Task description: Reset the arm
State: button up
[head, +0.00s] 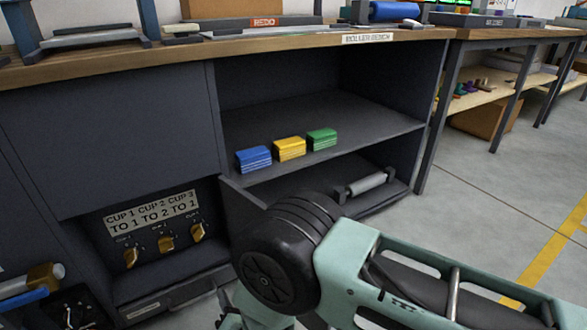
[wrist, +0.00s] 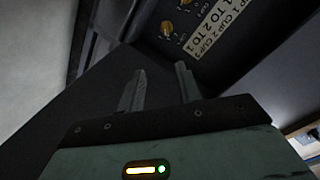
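My gripper (wrist: 160,82) shows in the wrist view with its two grey fingers apart and nothing between them. Beyond the fingertips is a dark surface and, at the upper right, the labelled cup panel (wrist: 212,22) with brass knobs, seen at a slant. In the head view my arm reaches in from the lower right, bent at a large black joint in front of the cabinet. The gripper fingers are not visible there.
Blue (head: 253,158), yellow (head: 289,148) and green (head: 321,138) blocks stand on the cabinet shelf (head: 330,108). The cup panel (head: 152,212) has three knobs. Floor (head: 485,190) at the right is clear.

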jog(key=s+d+r+n+g+h+p, duration=0.15)
jog(key=r+g, duration=0.25)
jog(key=r, duration=0.6)
jog(key=d+r+n+g+b, duration=0.1)
jog(key=d+r+n+g, duration=0.25)
jog(key=r, duration=0.65)
jog(key=s+d+r+n+g+h, duration=0.2)
jog(key=s+d+r, duration=0.2)
jog(key=s+d, duration=0.3)
jog(key=s+d+r+n+g+h+p, duration=0.15)
jog(key=s+d+r, duration=0.25)
jog(key=d, duration=0.4)
jog(key=s+d+r+n+g+h, duration=0.2)
jog(key=s+d+r, duration=0.2)
jog(key=s+d, duration=0.3)
notch_tip(320, 180, up, 38)
jog(key=d+p, duration=0.1)
jog(key=p, duration=3.7)
jog(key=shift+w+d+r, duration=0.15)
jog(key=shift+d, duration=0.2)
